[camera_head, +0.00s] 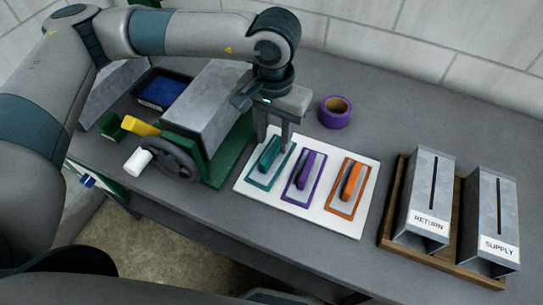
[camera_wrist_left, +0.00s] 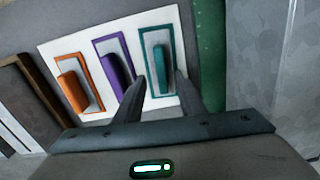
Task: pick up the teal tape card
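The teal tape card (camera_head: 270,152) is the leftmost of three coloured pieces on a white board (camera_head: 314,224) in the head view. It has a raised teal bar inside a teal outline. My left gripper (camera_head: 275,140) points down at its far end, with fingers apart. In the left wrist view the teal bar (camera_wrist_left: 160,70) shows between and just beyond the two open fingers (camera_wrist_left: 157,85). Contact cannot be told. The fingers partly hide the card's surroundings. My right gripper does not show.
Purple (camera_head: 304,173) and orange (camera_head: 350,182) cards lie beside the teal one. A grey and green machine with a handwheel (camera_head: 172,156) stands close left. A purple tape roll (camera_head: 335,112) is behind. RETURN (camera_head: 429,195) and SUPPLY (camera_head: 490,210) holders stand right in a wooden tray.

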